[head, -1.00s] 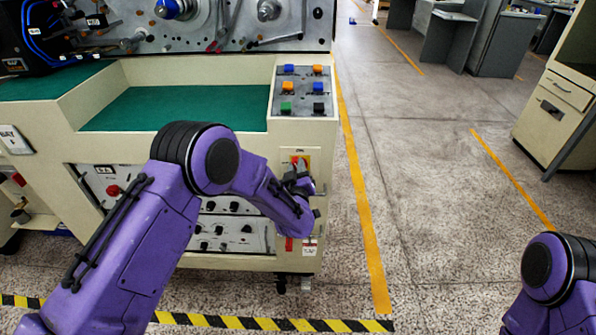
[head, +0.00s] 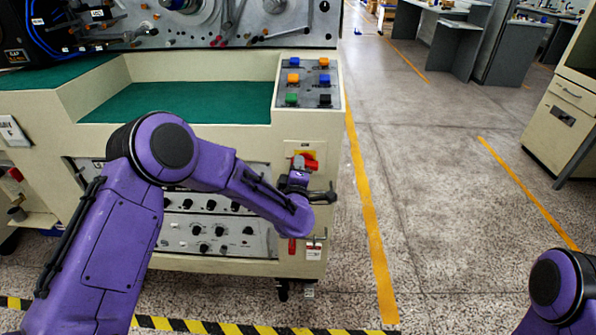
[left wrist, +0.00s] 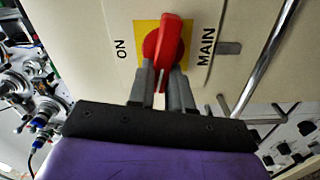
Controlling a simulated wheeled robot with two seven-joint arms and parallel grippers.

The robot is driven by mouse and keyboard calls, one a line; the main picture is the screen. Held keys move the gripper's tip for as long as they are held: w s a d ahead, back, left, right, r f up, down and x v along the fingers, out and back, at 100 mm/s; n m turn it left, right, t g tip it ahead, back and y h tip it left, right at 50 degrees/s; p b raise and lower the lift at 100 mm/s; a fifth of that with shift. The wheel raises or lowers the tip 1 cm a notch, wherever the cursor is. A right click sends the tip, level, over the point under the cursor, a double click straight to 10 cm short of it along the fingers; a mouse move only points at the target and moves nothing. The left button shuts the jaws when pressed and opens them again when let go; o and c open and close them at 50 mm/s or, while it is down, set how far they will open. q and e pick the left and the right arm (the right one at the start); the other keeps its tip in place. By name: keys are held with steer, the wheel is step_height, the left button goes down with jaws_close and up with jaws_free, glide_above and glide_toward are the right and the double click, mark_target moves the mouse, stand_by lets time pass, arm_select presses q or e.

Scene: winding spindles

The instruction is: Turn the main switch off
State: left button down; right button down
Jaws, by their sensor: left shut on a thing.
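The main switch is a red rotary handle (left wrist: 165,42) on a yellow square plate (left wrist: 182,28), between the words ON and MAIN. It also shows in the head view as a red knob (head: 311,163) on the cabinet's front. In the left wrist view the handle lies across the line from ON to MAIN, not pointing at ON. My left gripper (left wrist: 163,76) is shut on the handle's near end, one finger on each side. In the head view my left gripper (head: 299,174) partly covers the switch. My right gripper is out of view; only part of my right arm shows.
The cream cabinet (head: 180,135) carries a panel of coloured buttons (head: 308,84) above the switch. A metal bar (left wrist: 265,58) runs close by the switch in the left wrist view.

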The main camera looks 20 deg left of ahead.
arm_select(q)
steer(key=shift+f+n+b, duration=0.3)
steer(key=shift+n+b, duration=0.35)
steer(key=shift+n, duration=0.45)
steer(key=c, duration=1)
jaws_free()
steer(key=shift+c, duration=0.2)
steer(key=b+v, duration=0.1)
steer(key=v, duration=0.9)
steer(key=shift+s, duration=0.3)
steer(key=shift+r, duration=0.1)
